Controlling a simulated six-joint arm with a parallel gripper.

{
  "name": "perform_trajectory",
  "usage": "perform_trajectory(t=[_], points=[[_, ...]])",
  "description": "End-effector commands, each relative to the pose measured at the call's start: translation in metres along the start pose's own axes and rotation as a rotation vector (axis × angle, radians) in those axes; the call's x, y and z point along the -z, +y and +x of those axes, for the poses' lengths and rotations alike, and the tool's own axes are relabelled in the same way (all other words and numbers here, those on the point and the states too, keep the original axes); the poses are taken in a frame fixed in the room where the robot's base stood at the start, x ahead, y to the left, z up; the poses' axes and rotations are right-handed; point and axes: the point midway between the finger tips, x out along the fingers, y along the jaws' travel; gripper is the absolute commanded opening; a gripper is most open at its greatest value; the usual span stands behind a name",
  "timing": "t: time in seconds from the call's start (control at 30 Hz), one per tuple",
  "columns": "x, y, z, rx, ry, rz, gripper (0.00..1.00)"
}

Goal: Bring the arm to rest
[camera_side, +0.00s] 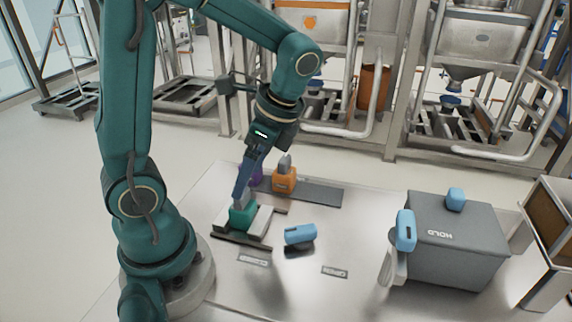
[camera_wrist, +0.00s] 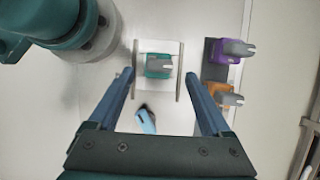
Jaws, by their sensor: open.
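My gripper (camera_wrist: 160,78) is open in the wrist view, its two blue fingers apart with nothing between the tips. In the side view my gripper (camera_side: 240,192) points down above a teal block (camera_side: 241,214) with a grey top piece. The teal block sits in a light fixture with dark side rails (camera_side: 262,226). It also shows in the wrist view (camera_wrist: 157,67), ahead of the fingertips. In the side view one finger hides part of the block's top, and I cannot tell how far apart they are.
An orange block (camera_side: 284,180) and a purple block (camera_side: 257,175) stand on a dark strip (camera_side: 318,192) behind. A blue piece (camera_side: 300,234) lies on the table nearby. A grey box marked HOLD (camera_side: 455,245) with blue-topped parts stands at right.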

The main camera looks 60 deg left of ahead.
Motion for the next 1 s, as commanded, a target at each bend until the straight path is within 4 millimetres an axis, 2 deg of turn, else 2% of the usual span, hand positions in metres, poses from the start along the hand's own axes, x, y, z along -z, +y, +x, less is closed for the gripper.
perform_trajectory(t=[0.1, 0.47, 0.63, 0.77, 1.0], points=[[0.000, 0.000, -0.010, 0.001, 0.001, 0.001, 0.82], [0.000, 0.001, -0.013, 0.000, 0.001, 0.001, 0.82], [-0.003, 0.002, -0.025, 0.049, 0.044, -0.009, 0.82], [-0.006, 0.015, -0.038, 0.111, 0.143, -0.050, 0.82], [0.001, 0.045, -0.056, 0.190, 0.447, -0.307, 0.82]])
